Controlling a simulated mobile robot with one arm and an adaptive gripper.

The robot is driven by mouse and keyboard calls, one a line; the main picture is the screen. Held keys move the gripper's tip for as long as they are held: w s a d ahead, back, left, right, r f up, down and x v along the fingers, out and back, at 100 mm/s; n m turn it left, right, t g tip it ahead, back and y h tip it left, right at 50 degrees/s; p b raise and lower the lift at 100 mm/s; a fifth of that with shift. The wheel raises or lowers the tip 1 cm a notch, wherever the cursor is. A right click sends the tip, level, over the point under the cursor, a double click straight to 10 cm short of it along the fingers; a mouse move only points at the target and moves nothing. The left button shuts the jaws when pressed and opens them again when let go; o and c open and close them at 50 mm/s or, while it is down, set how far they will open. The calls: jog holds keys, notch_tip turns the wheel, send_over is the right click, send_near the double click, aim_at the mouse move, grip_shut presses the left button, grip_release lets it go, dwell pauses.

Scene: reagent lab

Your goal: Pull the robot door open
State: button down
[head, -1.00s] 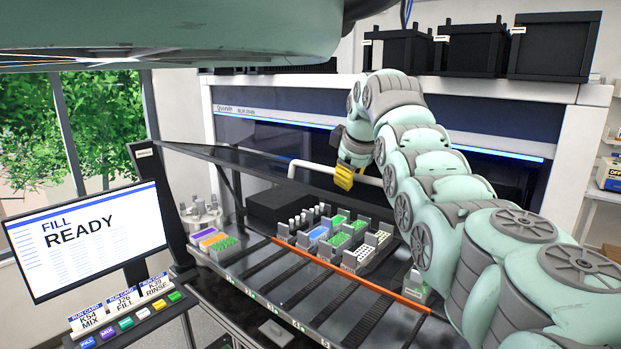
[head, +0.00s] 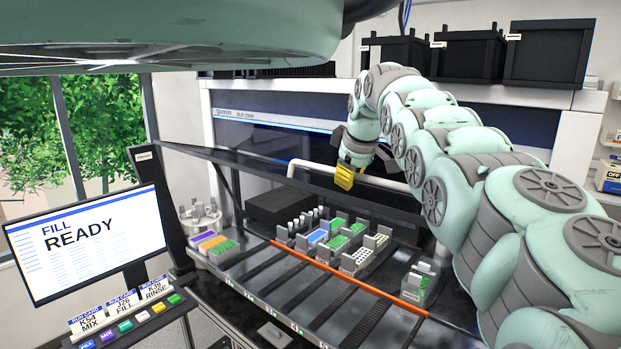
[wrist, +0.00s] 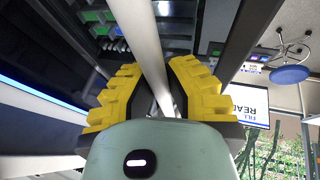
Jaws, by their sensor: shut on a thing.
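The robot door is the dark glass panel (head: 278,139) across the front of the white machine. A long white bar handle (head: 318,172) runs along its lower edge in the head view. My gripper (head: 345,176), with yellow fingers, is at the middle of this handle. In the wrist view the white handle (wrist: 142,45) passes between the yellow fingers of my gripper (wrist: 158,92), which is shut on it. The door's lower frame (head: 225,160) stands out in front of the machine, above the deck. My arm hides part of the door's right side.
Racks of vials and green and blue trays (head: 335,235) stand on the deck below the handle. An orange rail (head: 350,279) crosses the deck. A monitor (head: 90,240) reading FILL READY stands at the left. Black bins (head: 548,52) sit on top.

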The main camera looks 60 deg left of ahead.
jog(key=shift+s, duration=0.25)
jog(key=c, duration=0.9)
grip_release()
jog(key=shift+c, duration=0.2)
jog(key=shift+w+d+r, duration=0.1)
jog(key=shift+d+r, duration=0.1)
jog(key=shift+r, duration=0.3)
jog(key=shift+d+r, duration=0.35)
jog(key=shift+r, duration=0.1)
jog(key=v, duration=0.9)
jog(key=shift+s+r, duration=0.25)
jog(key=shift+r, duration=0.1)
jog(key=shift+d, duration=0.1)
